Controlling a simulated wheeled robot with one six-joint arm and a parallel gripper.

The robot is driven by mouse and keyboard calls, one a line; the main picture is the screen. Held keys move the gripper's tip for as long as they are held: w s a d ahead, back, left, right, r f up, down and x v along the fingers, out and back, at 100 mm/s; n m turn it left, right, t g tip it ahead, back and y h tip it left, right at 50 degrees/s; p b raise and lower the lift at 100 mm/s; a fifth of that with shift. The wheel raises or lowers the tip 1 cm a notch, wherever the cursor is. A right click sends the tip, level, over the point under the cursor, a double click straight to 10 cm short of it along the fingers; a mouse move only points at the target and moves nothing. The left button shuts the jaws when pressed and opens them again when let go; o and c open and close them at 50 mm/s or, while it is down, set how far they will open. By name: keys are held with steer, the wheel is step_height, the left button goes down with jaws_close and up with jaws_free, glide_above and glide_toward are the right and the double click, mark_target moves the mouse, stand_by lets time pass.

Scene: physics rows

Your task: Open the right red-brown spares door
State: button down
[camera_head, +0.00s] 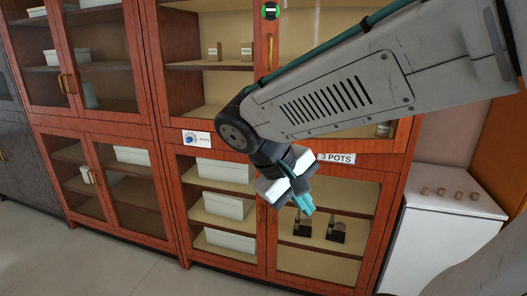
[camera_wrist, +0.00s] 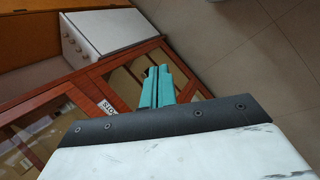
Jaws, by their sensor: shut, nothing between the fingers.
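A tall red-brown cabinet with glass doors fills the middle of the head view. I cannot read the word "spares" on any door. Its lower right door (camera_head: 318,262) sits under a "3 POTS" label (camera_head: 336,158) and looks closed. The lower left door (camera_head: 222,228) beside it also looks closed. My gripper (camera_head: 304,204) has teal fingers, shut and empty, in front of the lower right door. My arm and gripper hide part of that door and its handle. In the wrist view, the gripper fingers (camera_wrist: 157,86) are together, with the cabinet's red-brown frame (camera_wrist: 95,72) beyond them.
A white appliance with knobs (camera_head: 445,225) stands close at the cabinet's right. Another red-brown cabinet (camera_head: 115,128) stands at the left, with brass handles. White boxes (camera_head: 223,207) and dark items (camera_head: 336,232) sit on shelves behind glass. The tiled floor (camera_head: 130,268) in front is clear.

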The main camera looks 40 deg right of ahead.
steer(key=w+a+r+n+t+h, duration=0.2)
steer(key=w+t+h, duration=0.3)
steer(key=w+h, duration=1.2)
steer(key=w+d+y, duration=0.3)
steer(key=d+y, duration=0.2)
steer(key=d, duration=0.3)
steer(key=shift+d+r, duration=0.15)
steer(key=shift+d, duration=0.25)
steer(key=shift+w, duration=0.1)
stand_by(0.4)
